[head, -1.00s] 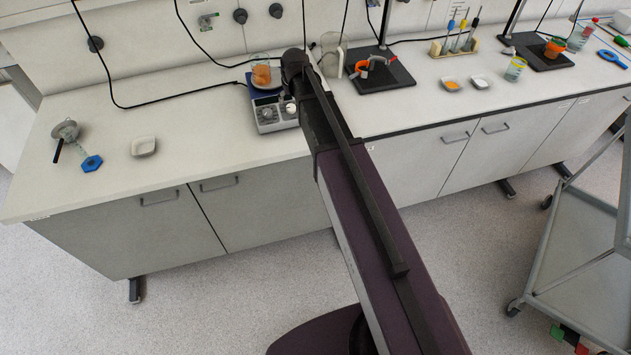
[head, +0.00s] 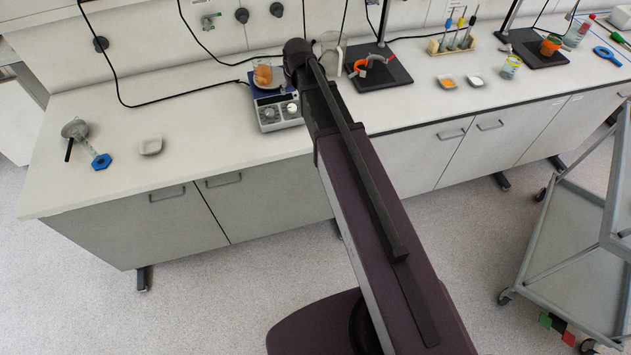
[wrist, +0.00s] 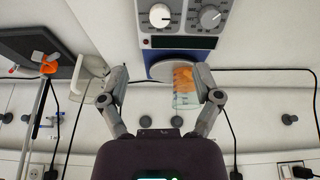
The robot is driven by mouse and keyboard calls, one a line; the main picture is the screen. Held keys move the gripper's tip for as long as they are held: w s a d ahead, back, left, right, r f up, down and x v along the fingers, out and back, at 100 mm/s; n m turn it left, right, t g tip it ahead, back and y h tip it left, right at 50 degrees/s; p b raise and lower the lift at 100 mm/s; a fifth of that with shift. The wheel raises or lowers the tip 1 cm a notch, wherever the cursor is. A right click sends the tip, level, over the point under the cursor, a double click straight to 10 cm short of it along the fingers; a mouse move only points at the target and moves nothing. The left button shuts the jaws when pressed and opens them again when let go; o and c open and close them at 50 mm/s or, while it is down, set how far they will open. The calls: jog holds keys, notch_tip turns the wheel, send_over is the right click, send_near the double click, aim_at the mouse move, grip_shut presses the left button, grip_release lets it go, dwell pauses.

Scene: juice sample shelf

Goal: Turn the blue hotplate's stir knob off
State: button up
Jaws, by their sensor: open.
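The blue hotplate (head: 262,88) stands on the bench with its grey control panel (head: 267,124) facing the front edge. It also shows at the top of the wrist view (wrist: 150,56), with a white knob (wrist: 160,15) and a dark grey knob (wrist: 210,17) side by side. I cannot read which knob is for stirring. A glass beaker with orange contents (wrist: 186,85) stands on its round plate. My gripper (wrist: 161,80) is open and empty in the wrist view, its fingers spread on either side of the beaker in the picture and apart from the knobs. My arm hides the gripper in the head view.
A clear jug (head: 331,55) and a dark stand base (head: 392,77) are right of the hotplate. A white dish (head: 151,146) and a blue hexagonal-footed item (head: 102,161) lie left. Black cables run behind. The bench between dish and hotplate is clear. A grey cart (head: 540,250) stands right.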

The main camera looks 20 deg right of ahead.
jog(key=s+f+g+b, duration=0.4)
jog(key=s+f+b, duration=1.3)
jog(key=s, duration=0.6)
notch_tip(320, 180, down, 2)
jog(key=shift+s+f+m, duration=0.25)
jog(key=shift+s+m, duration=0.15)
